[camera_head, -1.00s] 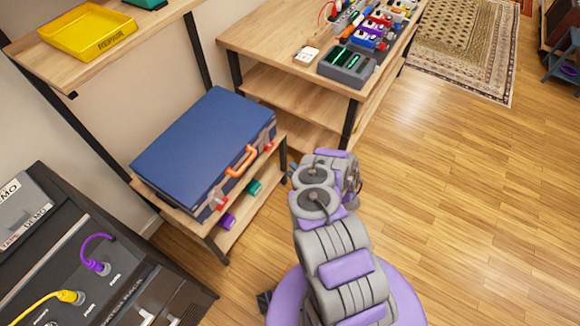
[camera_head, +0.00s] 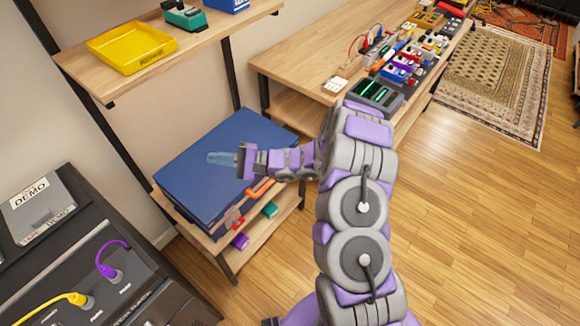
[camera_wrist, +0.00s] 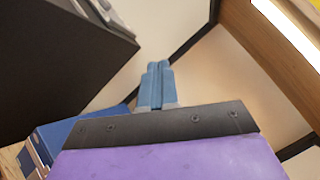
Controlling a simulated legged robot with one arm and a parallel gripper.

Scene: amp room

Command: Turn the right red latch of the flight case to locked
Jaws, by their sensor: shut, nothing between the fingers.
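The blue flight case (camera_head: 200,180) lies closed on a low wooden shelf in the head view. Its orange handle (camera_head: 258,192) shows partly below my arm on the front side. One red latch (camera_head: 238,223), the left one, is visible near the front left corner. The right red latch is hidden behind my arm. My gripper (camera_head: 212,158) has pale blue fingers, shut and empty, pointing left over the case lid; contact cannot be told. In the wrist view my gripper (camera_wrist: 156,68) also shows shut fingers, with part of the case (camera_wrist: 62,128) at lower left.
A purple item (camera_head: 240,241) and a teal item (camera_head: 270,209) lie on the lower shelf. A yellow tray (camera_head: 132,48) sits on the shelf above. A wooden bench (camera_head: 310,62) with gear stands behind. Wooden floor is free at right.

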